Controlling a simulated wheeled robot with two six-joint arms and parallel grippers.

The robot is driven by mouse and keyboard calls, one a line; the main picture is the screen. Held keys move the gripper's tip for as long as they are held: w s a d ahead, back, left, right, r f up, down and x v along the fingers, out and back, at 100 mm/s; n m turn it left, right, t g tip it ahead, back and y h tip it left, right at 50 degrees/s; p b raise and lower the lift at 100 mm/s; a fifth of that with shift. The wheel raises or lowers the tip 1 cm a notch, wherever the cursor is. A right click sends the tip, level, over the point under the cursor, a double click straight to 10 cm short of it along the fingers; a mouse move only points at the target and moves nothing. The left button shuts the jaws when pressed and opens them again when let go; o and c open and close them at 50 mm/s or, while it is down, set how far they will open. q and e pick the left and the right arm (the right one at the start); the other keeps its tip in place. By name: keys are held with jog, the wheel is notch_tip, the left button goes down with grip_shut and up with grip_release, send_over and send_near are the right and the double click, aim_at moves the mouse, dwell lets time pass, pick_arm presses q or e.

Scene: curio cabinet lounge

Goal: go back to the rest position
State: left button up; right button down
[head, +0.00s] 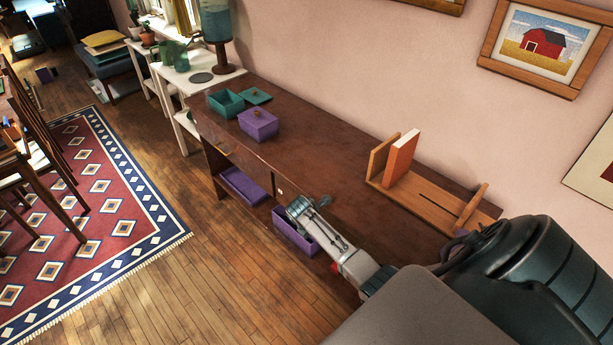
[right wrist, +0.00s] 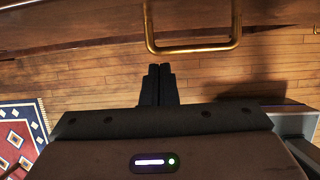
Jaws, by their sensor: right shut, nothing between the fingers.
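My right arm reaches in from the lower right in the head view, in front of the long brown sideboard (head: 340,150). My right gripper (right wrist: 158,85) shows in the right wrist view with its two black fingers together and nothing between them. A brass handle (right wrist: 195,48) on a wooden front lies just beyond the fingertips, and they look apart from it. Wood floor shows below. In the head view the end of this arm is small and its fingers are hard to make out. My left gripper is in neither view.
On the sideboard stand a teal box (head: 226,103), its lid (head: 256,96), a purple box (head: 258,125) and a wooden book rack (head: 430,194) with an orange book (head: 401,158). Purple trays (head: 243,188) (head: 296,236) sit lower down. The floor (head: 190,290) in front is clear up to the rug (head: 110,190).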

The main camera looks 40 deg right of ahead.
jog(key=shift+b+v, duration=0.6)
jog(key=shift+v, duration=3.7)
jog(key=s+a+f+m+y+b, duration=0.1)
jog(key=s+a+f+m, duration=0.15)
jog(key=s+f, duration=0.55)
jog(key=s+a+f+m+b, duration=0.1)
jog(key=s+f+m, duration=0.25)
jog(key=f, duration=0.85)
jog(key=s+a+f+m+y+b, duration=0.1)
jog(key=s+f+m+b, duration=0.1)
jog(key=s+f, duration=0.6)
pick_arm(q)
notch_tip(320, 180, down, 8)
jog(key=b, duration=0.2)
pick_arm(e)
jog(key=s+a+f+m, duration=0.2)
jog(key=s+f, duration=0.3)
jog(key=s, duration=0.4)
jog(key=s+a+f+m+y, duration=0.1)
jog(key=s+a+f+m, duration=0.2)
jog(key=s, duration=0.6)
jog(key=s+a+f+m, duration=0.3)
jog(key=s+f+m, duration=0.2)
jog(key=s+f, duration=0.4)
jog(key=shift+s+f+t+y, duration=0.2)
jog(key=shift+s+t+y, duration=0.1)
jog(key=shift+s+t, duration=0.1)
